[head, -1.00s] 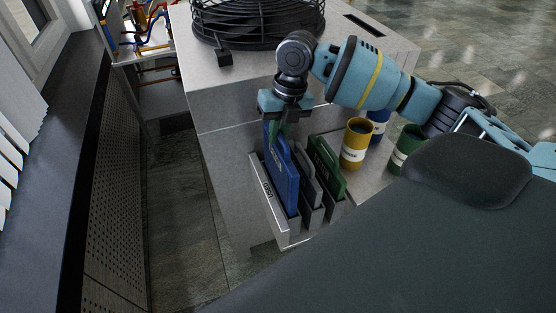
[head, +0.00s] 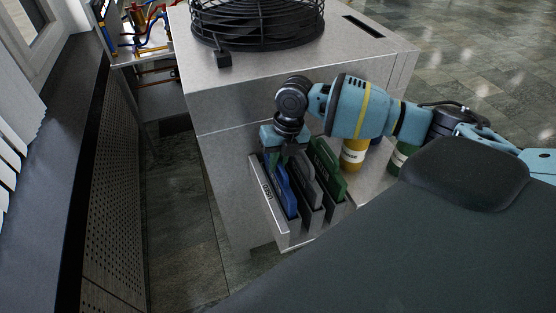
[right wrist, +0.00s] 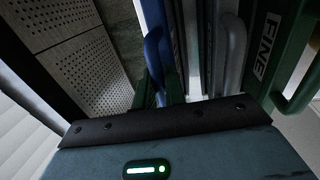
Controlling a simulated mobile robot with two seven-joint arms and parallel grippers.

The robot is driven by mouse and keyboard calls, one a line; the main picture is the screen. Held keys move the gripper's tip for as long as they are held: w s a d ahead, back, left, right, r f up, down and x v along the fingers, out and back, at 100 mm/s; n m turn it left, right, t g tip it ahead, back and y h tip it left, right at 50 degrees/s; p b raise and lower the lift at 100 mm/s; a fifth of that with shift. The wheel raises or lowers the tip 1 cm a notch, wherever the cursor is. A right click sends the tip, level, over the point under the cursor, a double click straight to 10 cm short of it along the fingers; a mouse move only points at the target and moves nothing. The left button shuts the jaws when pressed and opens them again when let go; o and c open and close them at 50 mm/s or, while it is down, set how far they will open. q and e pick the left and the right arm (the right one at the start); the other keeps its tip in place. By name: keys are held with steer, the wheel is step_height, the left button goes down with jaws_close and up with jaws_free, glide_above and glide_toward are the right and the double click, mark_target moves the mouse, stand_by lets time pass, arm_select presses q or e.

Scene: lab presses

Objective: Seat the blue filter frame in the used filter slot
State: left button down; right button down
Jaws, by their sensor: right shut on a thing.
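The blue filter frame (head: 286,194) stands upright in the leftmost slot of the metal rack (head: 279,225), beside the wall with a dark label that seems to read USED (head: 267,191). Its top is about level with the grey frame beside it; its lower edge is hidden in the rack. My right gripper (head: 272,163) is shut on its upper part from above. In the right wrist view the green fingers (right wrist: 156,90) are at the blue frame (right wrist: 178,45) and its handle. My left gripper is not in view.
A grey frame (head: 307,184) and a green frame (head: 329,172) stand close on the right in the same rack. Yellow (head: 353,154) and green (head: 401,156) canisters stand behind under my arm. A fan cage (head: 257,22) tops the cabinet. The floor left of the rack is clear.

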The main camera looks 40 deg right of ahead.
steer(key=c, duration=1.5)
jaws_free()
steer(key=shift+o, duration=0.2)
step_height(320, 180, up, 12)
steer(key=d, duration=0.2)
steer(key=shift+s+d, duration=0.15)
steer(key=shift+s, duration=0.15)
steer(key=shift+f, duration=0.1)
